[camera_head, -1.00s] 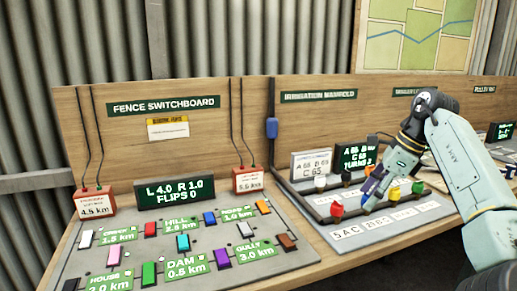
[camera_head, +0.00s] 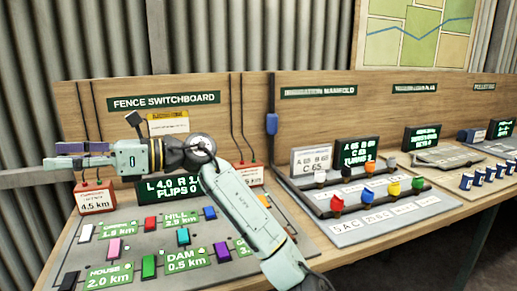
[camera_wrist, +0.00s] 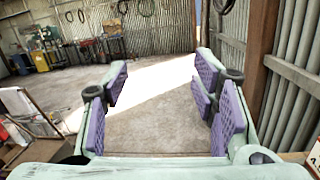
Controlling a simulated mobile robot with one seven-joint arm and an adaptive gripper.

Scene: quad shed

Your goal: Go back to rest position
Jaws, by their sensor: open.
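My gripper (camera_head: 84,155) is at the left in the head view, raised above the fence switchboard (camera_head: 190,265) and pointing left. In the wrist view my gripper (camera_wrist: 160,92) shows two purple-padded fingers spread wide with nothing between them. My arm crosses in front of the switchboard's display (camera_head: 165,191) and hides part of it and some labels. The irrigation manifold (camera_head: 385,222), with several coloured valve knobs, stands right of my arm, and no part of my gripper touches it.
A wooden backboard (camera_head: 330,120) runs behind the bench. A red box (camera_head: 95,198) stands just below my gripper. More panels and several blue cups (camera_head: 480,176) are at the right. The wrist view shows open concrete floor (camera_wrist: 165,125) and distant shelves (camera_wrist: 100,48).

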